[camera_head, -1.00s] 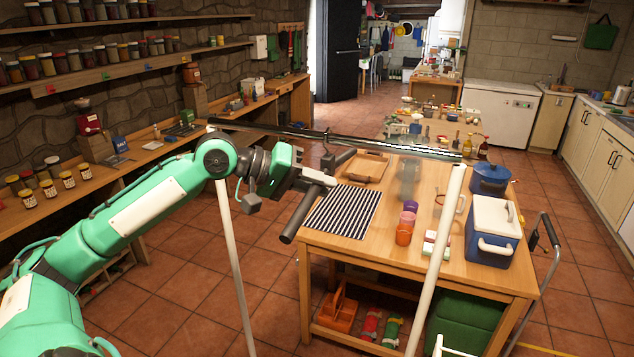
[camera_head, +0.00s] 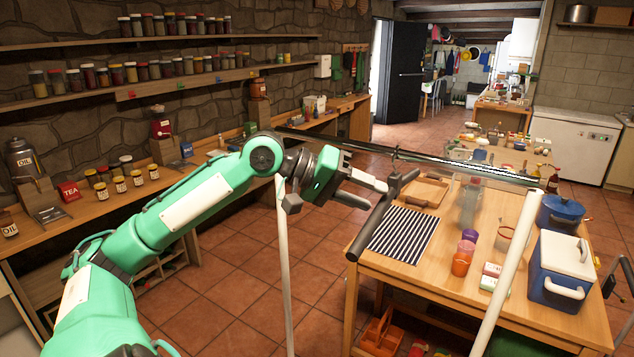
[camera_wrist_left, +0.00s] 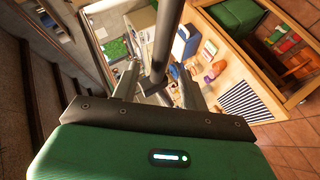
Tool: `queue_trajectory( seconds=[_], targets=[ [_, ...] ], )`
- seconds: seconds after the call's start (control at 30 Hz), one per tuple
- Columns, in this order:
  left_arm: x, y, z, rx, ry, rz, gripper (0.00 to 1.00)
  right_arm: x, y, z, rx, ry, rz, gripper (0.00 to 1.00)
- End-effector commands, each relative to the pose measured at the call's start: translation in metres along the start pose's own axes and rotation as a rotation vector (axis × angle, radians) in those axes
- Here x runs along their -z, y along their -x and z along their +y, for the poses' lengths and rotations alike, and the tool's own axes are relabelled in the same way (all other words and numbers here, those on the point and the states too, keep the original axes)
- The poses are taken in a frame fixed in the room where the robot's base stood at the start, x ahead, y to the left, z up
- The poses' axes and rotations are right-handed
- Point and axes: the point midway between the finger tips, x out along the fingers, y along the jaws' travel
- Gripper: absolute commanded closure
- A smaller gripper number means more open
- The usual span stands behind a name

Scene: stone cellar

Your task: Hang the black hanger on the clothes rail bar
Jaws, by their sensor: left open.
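The clothes rail bar (camera_head: 455,163) is a dark glossy rod across the head view, between two white posts. The black hanger (camera_head: 378,222) is a thick dark bar below and in front of it. Its thin hook rises to the rail bar and appears to be over it. My left gripper (camera_head: 368,194) is open, its fingertips close to the hanger's middle; contact is unclear. In the left wrist view, the hanger (camera_wrist_left: 164,35) runs up from between the two spread fingers (camera_wrist_left: 160,88). My right gripper is not in view.
A wooden table (camera_head: 455,255) behind the rail bears a striped cloth (camera_head: 403,234), cups (camera_head: 462,258), a blue pot (camera_head: 560,213) and a cool box (camera_head: 562,275). A long shelf bench (camera_head: 150,187) lines the left wall. Tiled floor is clear between them.

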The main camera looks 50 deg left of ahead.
Motion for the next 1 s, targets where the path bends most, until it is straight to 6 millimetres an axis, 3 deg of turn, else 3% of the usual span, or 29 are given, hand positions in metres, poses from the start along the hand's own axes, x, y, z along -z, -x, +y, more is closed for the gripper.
queue_trajectory(
  seconds=[0.6, 1.0],
  targets=[
    [0.0, 0.093, -0.002, -0.003, 0.001, 0.003, 0.55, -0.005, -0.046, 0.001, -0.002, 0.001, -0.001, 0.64],
    [0.0, 0.104, -0.001, -0.001, 0.001, 0.001, 0.55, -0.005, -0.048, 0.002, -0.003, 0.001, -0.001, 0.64]
  ],
)
